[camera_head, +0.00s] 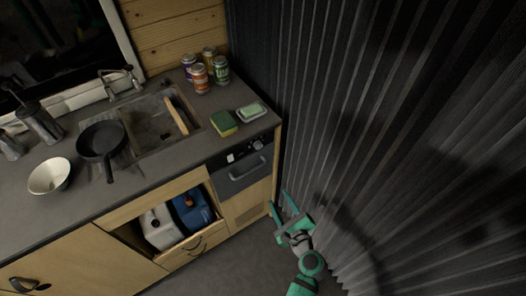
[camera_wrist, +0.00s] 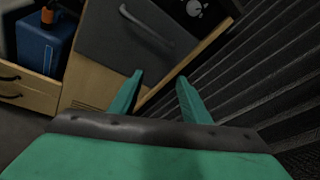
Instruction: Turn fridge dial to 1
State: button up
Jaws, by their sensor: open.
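The fridge (camera_head: 243,170) is a dark-fronted unit with a grey handle, set in the counter at its right end; its door also shows in the wrist view (camera_wrist: 115,45). A round dial (camera_head: 257,144) with white marks sits at the right of the panel above the handle. It appears near the top edge of the wrist view (camera_wrist: 194,8), partly cut off, and its setting is too small to read. My gripper (camera_head: 283,203) is open and empty, low and to the right of the fridge front, apart from it. In the wrist view its fingers (camera_wrist: 158,95) point toward the cabinet's right edge.
A grey pleated curtain (camera_head: 380,130) hangs close along the right. The counter holds several cans (camera_head: 200,78), a sponge (camera_head: 224,123), a soap dish (camera_head: 251,112), a pan (camera_head: 101,140) and a bowl (camera_head: 49,176). A drawer with jugs (camera_head: 191,209) is below. Floor is clear in front.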

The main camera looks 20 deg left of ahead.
aim_at(260, 147)
jog(key=w+a+r+m+g+y, duration=0.1)
jog(key=w+a+r+m+y, duration=0.15)
jog(key=w+r+y, duration=0.55)
jog(key=w+a+h, duration=0.1)
jog(key=a, duration=0.1)
jog(key=w+a+r+h, duration=0.1)
jog(key=a, duration=0.2)
jog(key=w+a+h, duration=0.1)
jog(key=w+a, duration=0.1)
jog(key=shift+a+r+n, duration=0.2)
jog(key=shift+r+n, duration=0.05)
jog(key=shift+r, duration=0.05)
jog(key=shift+w+a, duration=0.5)
jog(key=c, duration=1)
jog(key=shift+c, duration=0.2)
